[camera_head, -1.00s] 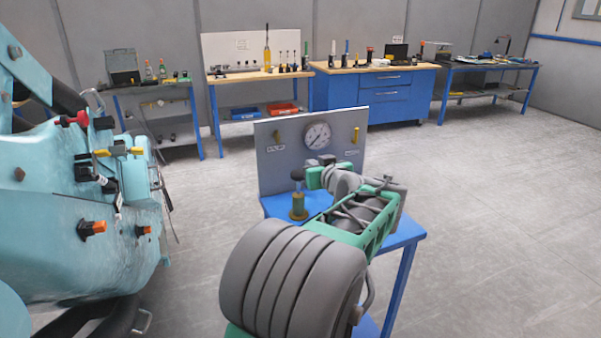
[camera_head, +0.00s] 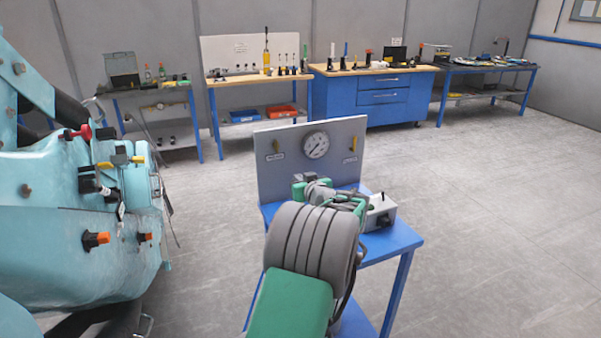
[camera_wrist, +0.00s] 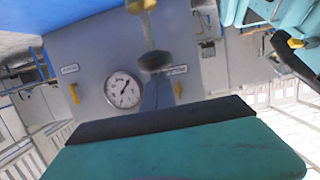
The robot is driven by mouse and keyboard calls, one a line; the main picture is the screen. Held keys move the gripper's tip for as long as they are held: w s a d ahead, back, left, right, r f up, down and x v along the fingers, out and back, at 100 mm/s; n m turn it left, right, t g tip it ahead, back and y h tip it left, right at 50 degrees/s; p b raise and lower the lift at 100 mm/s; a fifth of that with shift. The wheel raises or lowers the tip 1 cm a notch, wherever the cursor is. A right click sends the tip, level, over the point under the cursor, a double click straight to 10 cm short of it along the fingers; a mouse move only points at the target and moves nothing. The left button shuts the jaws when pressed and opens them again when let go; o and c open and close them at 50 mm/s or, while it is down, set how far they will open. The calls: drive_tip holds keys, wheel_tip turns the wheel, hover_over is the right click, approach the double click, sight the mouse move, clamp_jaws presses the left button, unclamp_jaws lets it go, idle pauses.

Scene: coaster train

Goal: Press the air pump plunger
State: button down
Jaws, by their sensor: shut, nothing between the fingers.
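The air pump shows in the wrist view, which looks upside down: a brass-coloured body at the top edge, a thin rod (camera_wrist: 149,30) and a dark round plunger knob (camera_wrist: 155,61). The rod shows between knob and body. My gripper (camera_wrist: 160,122) fills the bottom of the wrist view as a green part with a dark edge; it is shut and empty. The knob appears beyond that edge, apart from it in the picture. In the head view my arm hides the pump.
A grey panel (camera_head: 268,190) with a pressure gauge (camera_head: 316,146) and two yellow levers stands at the back of the blue table (camera_head: 396,238). A grey switch box (camera_head: 380,212) sits on the table's right. A large turquoise machine (camera_head: 60,230) stands at left. Floor at right is clear.

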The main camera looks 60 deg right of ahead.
wheel_tip(320, 180, down, 6)
drive_tip(key=b, duration=0.7)
drive_tip(key=shift+b, duration=0.3)
drive_tip(key=shift+a+f, duration=0.1)
drive_tip(key=shift+f, duration=0.05)
drive_tip(key=s+a+r, duration=0.6)
drive_tip(key=s+r, duration=0.1)
drive_tip(key=shift+a+r+b, duration=0.25)
drive_tip(key=shift+a+b, duration=0.15)
drive_tip(key=shift+b, duration=0.05)
idle(0.3)
